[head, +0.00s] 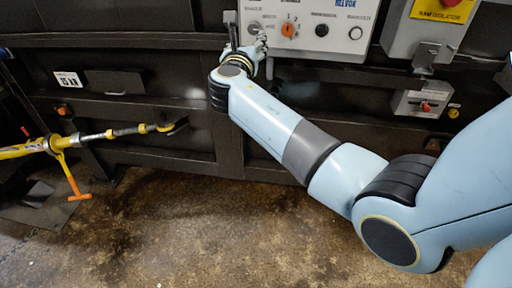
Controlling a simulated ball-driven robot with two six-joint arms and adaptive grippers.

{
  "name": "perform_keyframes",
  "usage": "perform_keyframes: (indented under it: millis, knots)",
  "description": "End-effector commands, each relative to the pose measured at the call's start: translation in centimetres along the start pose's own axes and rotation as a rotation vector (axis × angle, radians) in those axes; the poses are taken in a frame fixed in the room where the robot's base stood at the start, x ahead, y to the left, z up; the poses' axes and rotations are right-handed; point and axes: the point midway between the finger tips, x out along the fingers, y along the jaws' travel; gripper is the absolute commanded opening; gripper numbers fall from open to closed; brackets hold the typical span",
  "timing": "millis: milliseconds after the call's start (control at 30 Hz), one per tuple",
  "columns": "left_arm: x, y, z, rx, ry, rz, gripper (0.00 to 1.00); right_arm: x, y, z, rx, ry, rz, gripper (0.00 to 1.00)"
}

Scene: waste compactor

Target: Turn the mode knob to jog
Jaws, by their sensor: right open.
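A pale grey control panel (312,48) is at the top centre in the head view. It carries an orange knob (288,30), a black round control (322,30) and a pale round control (355,33). Another grey control (254,28) sits at its left end, close to my right gripper. I cannot read which control is the mode knob. My right gripper (246,35) is open at the left end of the panel, its fingers pointing up, left of the orange knob. I cannot tell whether it touches the panel. My left gripper is not in view.
A grey isolator box (425,35) with a red knob and yellow plate is at the upper right. A smaller box (422,104) with a red control is below it. A yellow bar (28,148) with an orange handle juts in from the left. The concrete floor (190,235) is open.

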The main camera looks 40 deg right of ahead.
Motion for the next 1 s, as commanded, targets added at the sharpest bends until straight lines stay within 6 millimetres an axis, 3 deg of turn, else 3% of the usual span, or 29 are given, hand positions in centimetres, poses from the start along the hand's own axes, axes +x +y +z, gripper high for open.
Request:
perform_keyframes:
  millis: [467, 1000]
  knots:
    - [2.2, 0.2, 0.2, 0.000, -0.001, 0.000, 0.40, -0.9, 0.9, -7.5, 0.109, 0.110, 0.047, 0.55]
    - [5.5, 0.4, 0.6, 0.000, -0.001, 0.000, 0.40, -3.2, 1.6, -19.3, 0.303, 0.303, 0.082, 0.55]
